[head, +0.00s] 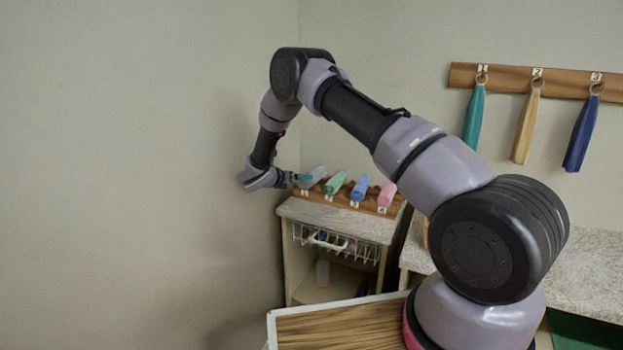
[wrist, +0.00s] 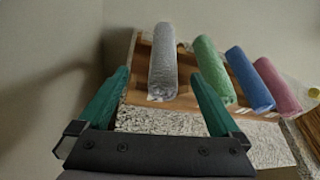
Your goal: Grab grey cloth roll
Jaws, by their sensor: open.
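The grey cloth roll (wrist: 163,62) lies lengthwise in the leftmost slot of a wooden rack (wrist: 140,80) in the wrist view. It also shows in the head view (head: 317,173) at the rack's left end, partly covered by my gripper. My gripper (wrist: 158,88) is open and empty. Its two green fingers point toward the roll, one to each side of its near end, and the roll lies ahead between them. In the head view my gripper (head: 302,178) is beside the roll at the rack's left end. I cannot tell whether the fingers touch it.
Green (wrist: 213,70), blue (wrist: 249,79) and pink (wrist: 277,85) rolls lie to the right in the same rack. The rack stands on a speckled cabinet top (head: 335,217) with a wire basket (head: 325,241) below. A wall is close on the left. Towels hang from a hook rail (head: 540,82) at right.

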